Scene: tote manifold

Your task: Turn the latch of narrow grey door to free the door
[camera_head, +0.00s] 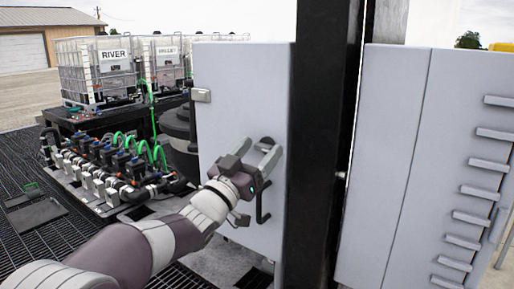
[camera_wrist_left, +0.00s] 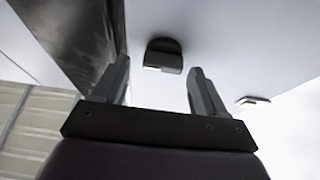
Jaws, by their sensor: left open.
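The narrow grey door (camera_head: 240,80) stands upright left of a black post in the head view; its flat face (camera_wrist_left: 215,35) fills much of the left wrist view. A small dark latch (camera_wrist_left: 163,55) sits on that face, between and beyond my fingertips in the picture. In the head view the latch (camera_head: 266,142) is mostly hidden by my fingers. My left gripper (camera_head: 257,150) is open in front of the door, its fingers on either side of the latch; whether they touch the door cannot be told. My left gripper (camera_wrist_left: 160,82) holds nothing. My right gripper is not in view.
The black post (camera_head: 323,130) rises close right of the door. A wide grey cabinet with slats (camera_head: 400,150) stands beyond it. A dark bar (camera_head: 263,205) shows below my gripper. Valves and tanks stand left.

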